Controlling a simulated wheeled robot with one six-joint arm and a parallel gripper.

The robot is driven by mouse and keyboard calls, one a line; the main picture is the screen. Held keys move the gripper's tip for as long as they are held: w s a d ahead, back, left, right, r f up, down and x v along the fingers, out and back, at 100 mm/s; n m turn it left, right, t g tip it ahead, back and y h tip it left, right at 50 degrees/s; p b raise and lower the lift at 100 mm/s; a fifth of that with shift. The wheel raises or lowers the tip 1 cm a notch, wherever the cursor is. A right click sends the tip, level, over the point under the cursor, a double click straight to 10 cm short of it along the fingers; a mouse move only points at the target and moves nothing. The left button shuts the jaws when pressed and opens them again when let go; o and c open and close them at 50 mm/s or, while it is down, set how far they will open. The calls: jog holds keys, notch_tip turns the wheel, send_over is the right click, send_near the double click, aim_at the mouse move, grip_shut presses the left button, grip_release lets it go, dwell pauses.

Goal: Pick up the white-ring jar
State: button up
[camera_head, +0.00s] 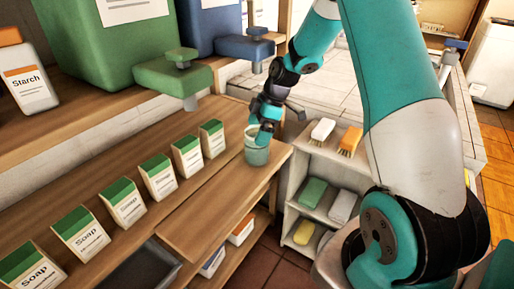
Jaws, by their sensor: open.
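A small greenish jar (256,156) with a paler band near its top stands upright at the right end of the wooden counter. I cannot tell clearly whether the band is a white ring. My gripper (264,137) is directly over the jar, coming down from above, with its fingers at the jar's rim. The jaws are open. The fingertips are small and partly merge with the jar, so I cannot tell whether they touch it.
Several soap boxes (159,177) line the counter to the left. A green dispenser tap (178,75) overhangs behind them. A starch bottle (25,72) stands on the upper shelf. A shelf unit (298,157) with brushes and sponges is at the right. A dark tray (142,268) lies in front.

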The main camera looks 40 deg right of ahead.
jog(key=shift+x, duration=1.5)
jog(key=c, duration=1.1)
jog(key=shift+r, duration=0.15)
